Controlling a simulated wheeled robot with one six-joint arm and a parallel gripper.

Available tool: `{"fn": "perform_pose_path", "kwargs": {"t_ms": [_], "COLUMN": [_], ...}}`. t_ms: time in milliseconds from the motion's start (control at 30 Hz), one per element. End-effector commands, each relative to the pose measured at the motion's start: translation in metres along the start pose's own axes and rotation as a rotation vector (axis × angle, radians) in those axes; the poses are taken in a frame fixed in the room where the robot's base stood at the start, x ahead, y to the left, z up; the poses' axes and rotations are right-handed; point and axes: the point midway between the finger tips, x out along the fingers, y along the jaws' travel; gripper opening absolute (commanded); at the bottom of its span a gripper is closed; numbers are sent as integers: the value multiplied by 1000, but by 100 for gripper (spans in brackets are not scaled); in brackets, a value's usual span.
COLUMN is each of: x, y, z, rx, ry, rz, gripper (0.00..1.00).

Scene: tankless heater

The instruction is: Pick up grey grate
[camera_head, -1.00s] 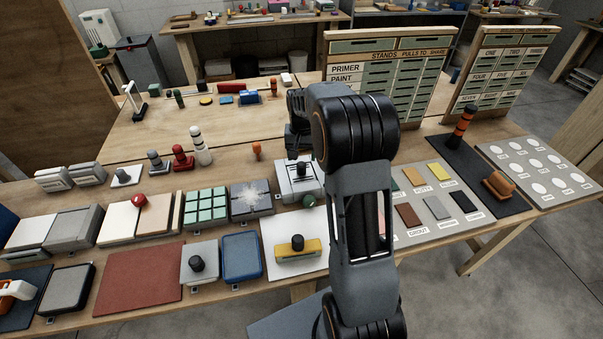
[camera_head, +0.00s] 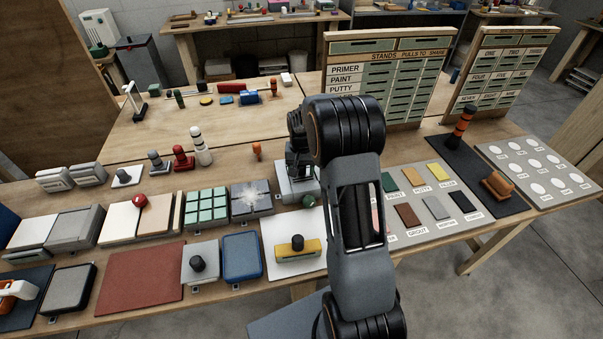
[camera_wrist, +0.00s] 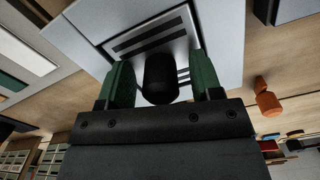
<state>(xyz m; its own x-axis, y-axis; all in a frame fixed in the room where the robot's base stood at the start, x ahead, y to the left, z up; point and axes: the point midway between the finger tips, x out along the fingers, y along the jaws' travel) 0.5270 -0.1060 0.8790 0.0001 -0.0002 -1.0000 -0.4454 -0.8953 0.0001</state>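The grey grate (camera_wrist: 150,35) is a light grey plate with dark slots and a black knob (camera_wrist: 161,78). In the head view, its pale base (camera_head: 284,190) shows beside my gripper, and the knob is hidden there. My gripper (camera_wrist: 162,82) has two green fingers, one on each side of the knob, with a small gap visible on both sides. It looks open around the knob and not closed on it. In the head view my gripper (camera_head: 299,172) is low over the grate, partly hidden by my arm.
A grey block with a pale burst mark (camera_head: 251,198) stands just left of the grate. A yellow block with a black knob (camera_head: 298,250) lies in front. An orange knobbed piece (camera_head: 257,150) stands behind. A board of coloured samples (camera_head: 413,233) lies to the right.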

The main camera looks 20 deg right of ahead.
Motion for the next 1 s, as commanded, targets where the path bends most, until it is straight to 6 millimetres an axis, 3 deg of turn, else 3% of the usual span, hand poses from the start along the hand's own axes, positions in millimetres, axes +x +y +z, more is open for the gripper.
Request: {"fn": "perform_pose_path", "kwargs": {"t_ms": [67, 600, 1000], "x": [0, 0, -8], "y": [0, 0, 0], "z": [0, 0, -1], "rx": [0, 0, 0], "ry": [0, 0, 3], "rz": [0, 0, -1], "gripper": [51, 0, 0]}}
